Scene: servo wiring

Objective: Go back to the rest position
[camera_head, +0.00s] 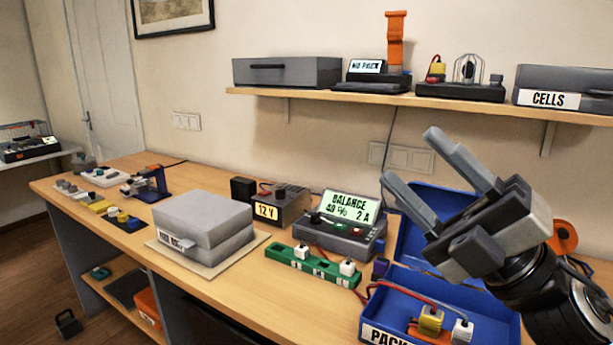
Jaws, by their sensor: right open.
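My right gripper (412,172) is in the camera head view at the right, raised above the blue box. Its two grey fingers point up and to the left. They are apart with nothing between them. The arm behind it comes in from the lower right and hides part of the blue box and its lid. My left gripper is not in view.
A blue box (478,313) with wired connectors stands at the front right of the desk (215,272). Near it are a green connector board (312,268), a charger reading BALANCE (352,209), a 12 V supply (290,210) and a grey case (203,222). A shelf (420,100) runs above.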

